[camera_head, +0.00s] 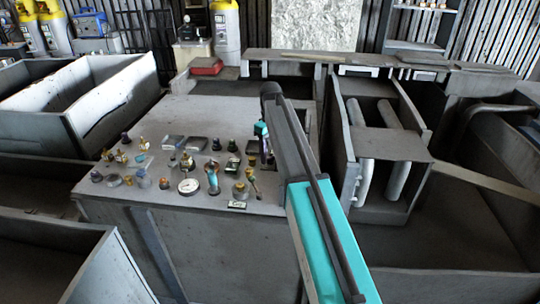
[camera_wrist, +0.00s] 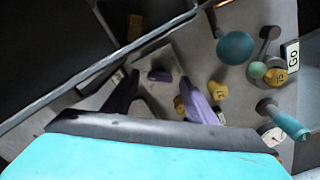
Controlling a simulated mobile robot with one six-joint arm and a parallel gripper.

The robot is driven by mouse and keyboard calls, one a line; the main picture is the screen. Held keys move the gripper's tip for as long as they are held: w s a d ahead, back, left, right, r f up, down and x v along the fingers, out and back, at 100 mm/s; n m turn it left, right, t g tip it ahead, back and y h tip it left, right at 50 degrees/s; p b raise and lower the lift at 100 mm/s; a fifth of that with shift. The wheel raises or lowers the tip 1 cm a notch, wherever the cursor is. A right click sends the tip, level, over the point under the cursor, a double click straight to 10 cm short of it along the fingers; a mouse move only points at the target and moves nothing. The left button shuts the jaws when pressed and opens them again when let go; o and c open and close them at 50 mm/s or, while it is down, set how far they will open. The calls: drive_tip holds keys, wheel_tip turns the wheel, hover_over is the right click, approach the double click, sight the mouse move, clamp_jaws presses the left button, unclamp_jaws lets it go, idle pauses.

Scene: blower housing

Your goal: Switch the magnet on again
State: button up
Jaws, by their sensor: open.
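The control panel (camera_head: 235,110) is a grey bench top crowded with knobs, levers and gauges. I cannot tell which control is the magnet's switch; no readable magnet label shows. My gripper (camera_wrist: 158,84) is open, its two purple fingers pointing at the panel. A small dark purple piece (camera_wrist: 160,75) on a light plate shows between the fingertips; I cannot tell whether they touch it. In the head view my gripper (camera_head: 263,142) is over the right side of the controls, partly hidden by my arm.
Right of my gripper, the wrist view shows a teal ball knob (camera_wrist: 235,47), yellow knobs (camera_wrist: 217,90), a GO label (camera_wrist: 292,57) and a teal handle (camera_wrist: 290,124). A white gauge (camera_head: 188,186) sits nearer the front. The panel's back part is clear.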

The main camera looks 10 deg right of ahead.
wheel_tip(320, 180, up, 13)
drive_tip(key=b, duration=0.2)
drive_tip(key=shift+b, duration=0.35)
drive_tip(key=shift+f, duration=0.15)
